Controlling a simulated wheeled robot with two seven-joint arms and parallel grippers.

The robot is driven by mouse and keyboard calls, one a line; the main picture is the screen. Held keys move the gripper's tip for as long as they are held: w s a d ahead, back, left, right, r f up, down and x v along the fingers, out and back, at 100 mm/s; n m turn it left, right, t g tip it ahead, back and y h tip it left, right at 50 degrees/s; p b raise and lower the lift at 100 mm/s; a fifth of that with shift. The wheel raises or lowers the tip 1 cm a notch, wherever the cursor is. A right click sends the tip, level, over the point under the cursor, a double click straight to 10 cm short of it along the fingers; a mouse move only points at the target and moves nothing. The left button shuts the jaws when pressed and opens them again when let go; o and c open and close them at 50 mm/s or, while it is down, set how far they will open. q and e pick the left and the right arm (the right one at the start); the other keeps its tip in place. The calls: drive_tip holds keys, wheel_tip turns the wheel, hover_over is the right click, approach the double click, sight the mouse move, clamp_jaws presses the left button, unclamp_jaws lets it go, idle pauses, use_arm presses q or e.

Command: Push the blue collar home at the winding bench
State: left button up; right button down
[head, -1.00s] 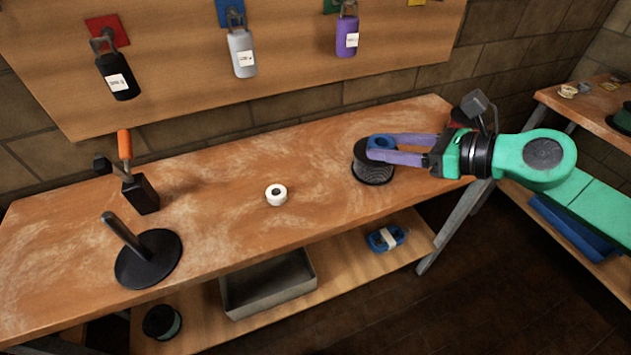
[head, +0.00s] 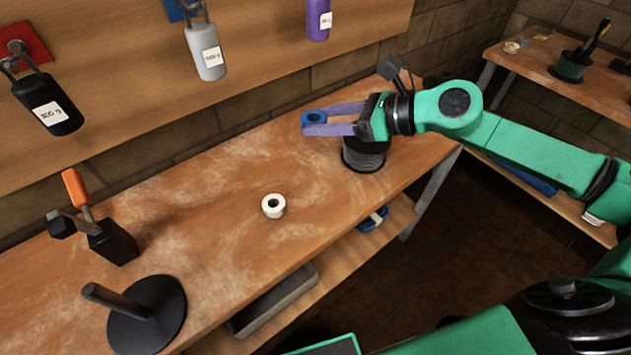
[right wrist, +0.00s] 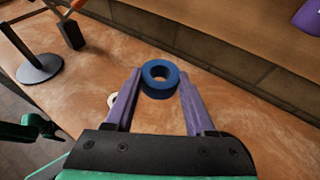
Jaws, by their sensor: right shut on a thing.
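The blue collar (head: 314,117) is a short thick ring between the fingertips of my right gripper (head: 316,121). The purple fingers are shut on its sides, and it is held above the bench (head: 215,250). In the right wrist view the collar (right wrist: 160,78) shows its open hole, with a finger on each side. A dark wound spool (head: 364,156) stands on the bench below and right of the collar. A black round base with a slanting-looking post (head: 147,312) stands at the near left. My left gripper is not in the head view.
A white ring (head: 273,206) lies mid-bench. A black block clamp with an orange handle (head: 112,242) stands at the left. Weighted bottles, including a grey one (head: 205,52), hang on the board behind. A grey tray (head: 273,302) sits on the lower shelf. Bench between ring and spool is clear.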

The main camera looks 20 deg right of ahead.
sight(320, 187)
wheel_tip(320, 187, down, 17)
drive_tip(key=shift+a+r+b, duration=0.1)
drive_tip(key=shift+b, duration=0.45)
drive_tip(key=shift+f+b, duration=0.25)
drive_tip(key=shift+b, duration=0.05)
drive_tip(key=shift+c, duration=1.2)
unclamp_jaws()
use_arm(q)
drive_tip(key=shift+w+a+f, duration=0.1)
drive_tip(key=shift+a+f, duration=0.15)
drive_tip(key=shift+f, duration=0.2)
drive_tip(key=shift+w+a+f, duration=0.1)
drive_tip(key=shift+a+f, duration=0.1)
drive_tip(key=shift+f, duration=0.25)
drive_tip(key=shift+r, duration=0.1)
use_arm(e)
drive_tip(key=shift+r, duration=0.1)
